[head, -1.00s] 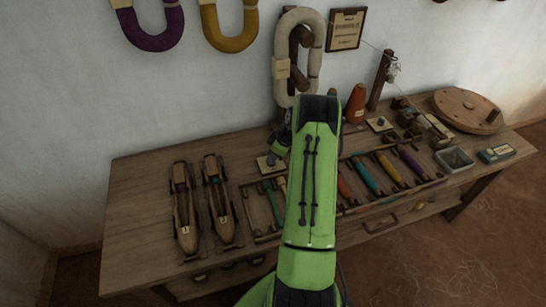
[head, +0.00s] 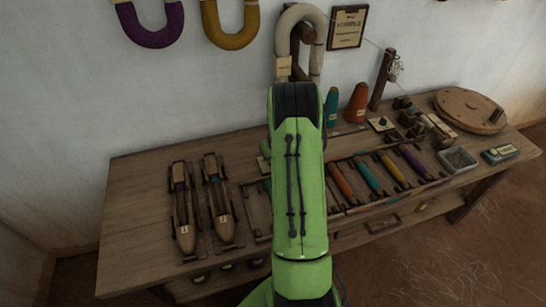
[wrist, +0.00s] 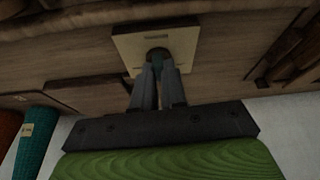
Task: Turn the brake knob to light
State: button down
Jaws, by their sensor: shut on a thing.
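In the wrist view a small dark knob (wrist: 157,54) stands on a pale square plate (wrist: 186,45) with a small label strip. I take it to be the brake knob; the label is too small to read. My gripper (wrist: 158,72) has its fingers close together at the knob, shut on it, and they hide part of it.
A teal cone (head: 331,107) and an orange cone (head: 357,103) stand near the wall. Wooden shuttles (head: 184,205) lie on the left of the wooden bench (head: 135,205). A rack with coloured bobbins (head: 367,176) lies right of the arm. The bench's left end is clear.

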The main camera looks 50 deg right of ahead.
jog(key=shift+m, duration=0.6)
jog(key=c, duration=1.2)
grip_release()
jog(key=p+v, duration=0.1)
jog(key=v, duration=0.4)
jog(key=p+v, duration=0.2)
jog(key=v, duration=0.3)
jog(key=p+v, duration=0.1)
jog(key=v, duration=0.4)
jog(key=shift+s+a+r+p, duration=0.1)
jog(key=shift+a+r+p, duration=0.2)
jog(key=shift+a+p, duration=0.05)
